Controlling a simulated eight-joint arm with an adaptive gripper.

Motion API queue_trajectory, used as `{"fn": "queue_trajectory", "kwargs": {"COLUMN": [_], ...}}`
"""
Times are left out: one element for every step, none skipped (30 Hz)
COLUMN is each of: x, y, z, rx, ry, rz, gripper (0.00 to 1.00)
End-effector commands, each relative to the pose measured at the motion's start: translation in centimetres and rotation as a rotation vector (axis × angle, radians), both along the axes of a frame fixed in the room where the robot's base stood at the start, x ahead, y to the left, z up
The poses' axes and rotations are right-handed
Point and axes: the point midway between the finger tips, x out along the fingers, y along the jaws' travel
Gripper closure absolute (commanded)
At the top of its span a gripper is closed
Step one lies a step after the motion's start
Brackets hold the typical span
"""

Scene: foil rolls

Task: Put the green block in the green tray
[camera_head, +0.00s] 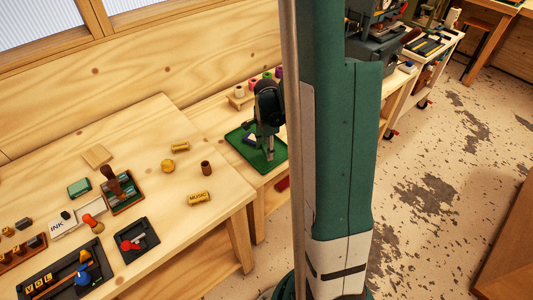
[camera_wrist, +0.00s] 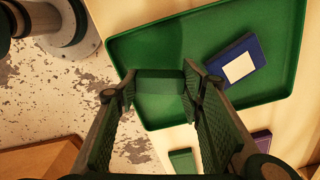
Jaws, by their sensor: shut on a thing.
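The green tray (camera_wrist: 142,38) lies on the bench and fills much of the wrist view; its edge also shows in the head view (camera_head: 236,137). My gripper (camera_wrist: 160,84) is shut on a green block (camera_wrist: 160,80), with one finger on each side of it. The block is over or in the tray, near one side of it. I cannot tell whether it touches the tray floor. In the head view my gripper (camera_head: 267,153) points down over the tray, and the block is hard to make out.
A dark blue block with a white label (camera_wrist: 238,66) lies in the tray to the right. Outside the tray are another green piece (camera_wrist: 182,160) and a purple piece (camera_wrist: 259,141). Several colored rolls (camera_head: 253,85) stand behind the tray. The left table (camera_head: 140,120) holds stamps and small blocks.

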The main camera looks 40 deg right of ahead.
Motion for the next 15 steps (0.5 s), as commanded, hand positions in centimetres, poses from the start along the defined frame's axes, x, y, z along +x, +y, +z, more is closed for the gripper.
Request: {"fn": "queue_trajectory", "kwargs": {"x": [0.1, 0.1, 0.0, 0.0, 0.0, 0.0, 0.0, 0.0, 0.0, 0.0, 0.0, 0.0, 0.0, 0.0, 0.0], "y": [0.0, 0.0, 0.0, 0.0, 0.0, 0.0, 0.0, 0.0, 0.0, 0.0, 0.0, 0.0, 0.0, 0.0, 0.0], "z": [-0.7, -0.9, -1.3, -1.5, -1.7, -1.9, -2.0, -2.0, -2.1, -2.1, -2.0, -2.0, -2.0, -2.0, -2.0], "rx": [0.0, 0.0, 0.0, 0.0, 0.0, 0.0, 0.0, 0.0, 0.0, 0.0, 0.0, 0.0, 0.0, 0.0, 0.0], "ry": [0.0, 0.0, 0.0, 0.0, 0.0, 0.0, 0.0, 0.0, 0.0, 0.0, 0.0, 0.0, 0.0, 0.0, 0.0], "rz": [0.0, 0.0, 0.0, 0.0, 0.0, 0.0, 0.0, 0.0, 0.0, 0.0, 0.0, 0.0, 0.0, 0.0, 0.0], "gripper": [0.74, 0.74, 0.74, 0.74, 0.74, 0.74, 0.74, 0.74, 0.74, 0.74, 0.74, 0.74, 0.74, 0.74, 0.74]}}
